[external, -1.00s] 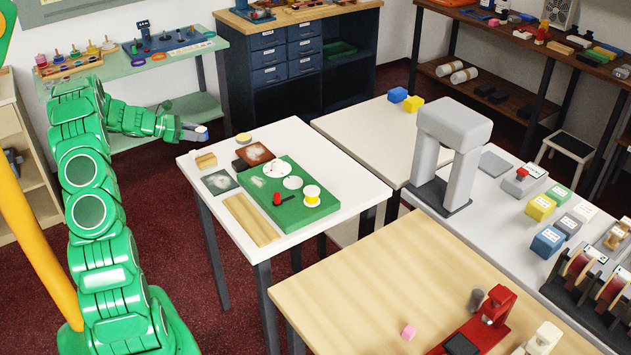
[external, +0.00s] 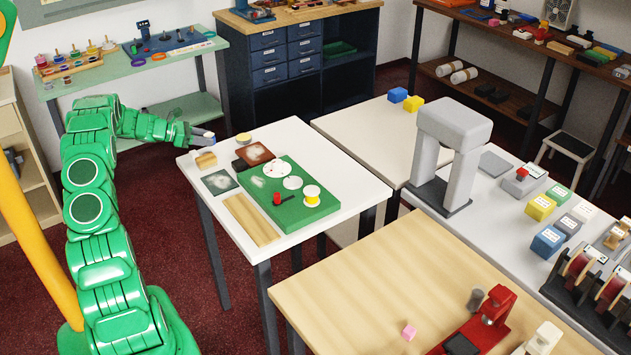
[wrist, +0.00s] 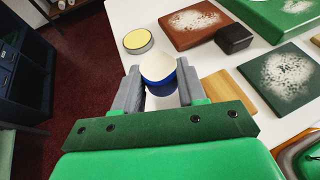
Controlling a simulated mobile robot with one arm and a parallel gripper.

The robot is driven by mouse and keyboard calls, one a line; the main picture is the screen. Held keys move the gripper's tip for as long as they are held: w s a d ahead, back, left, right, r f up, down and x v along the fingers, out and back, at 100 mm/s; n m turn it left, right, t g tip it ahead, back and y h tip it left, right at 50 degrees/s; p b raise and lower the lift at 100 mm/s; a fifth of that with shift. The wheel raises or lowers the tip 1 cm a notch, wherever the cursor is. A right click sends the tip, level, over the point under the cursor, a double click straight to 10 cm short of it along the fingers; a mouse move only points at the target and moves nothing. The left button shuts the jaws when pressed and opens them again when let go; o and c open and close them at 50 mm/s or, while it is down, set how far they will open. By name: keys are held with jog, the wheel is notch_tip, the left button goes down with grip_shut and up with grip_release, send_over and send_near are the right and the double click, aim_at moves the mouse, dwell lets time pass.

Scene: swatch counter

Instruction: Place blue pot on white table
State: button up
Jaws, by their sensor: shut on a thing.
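The blue pot (wrist: 158,82) has a blue side and a pale cream top. My gripper (wrist: 158,90) is shut on it, with a grey jaw on each side. In the external view my gripper (external: 207,138) is at the left back edge of the white table (external: 225,215), and the pot is small there, with its pale top showing. In the wrist view the pot overlaps the edge of the white table (wrist: 130,25). I cannot tell how high it is above the tabletop.
A yellow-topped round tin (wrist: 138,41), a brown speckled board (wrist: 195,22), a black block (wrist: 233,38) and a dark green board (wrist: 283,72) lie on the white table. A wooden block (external: 206,160) is close to my gripper. The table's front right strip is bare.

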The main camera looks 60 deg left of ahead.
jog(key=shift+w+a+f, duration=0.25)
jog(key=shift+a+f, duration=0.05)
jog(key=shift+f, duration=1.55)
jog(key=shift+f, duration=0.1)
jog(key=o, duration=1)
jog(key=shift+o, duration=0.2)
jog(key=shift+s+a+r, duration=0.1)
jog(key=shift+s+r, duration=0.15)
jog(key=shift+s, duration=0.1)
jog(key=v, duration=1.1)
jog(key=shift+s, duration=0.15)
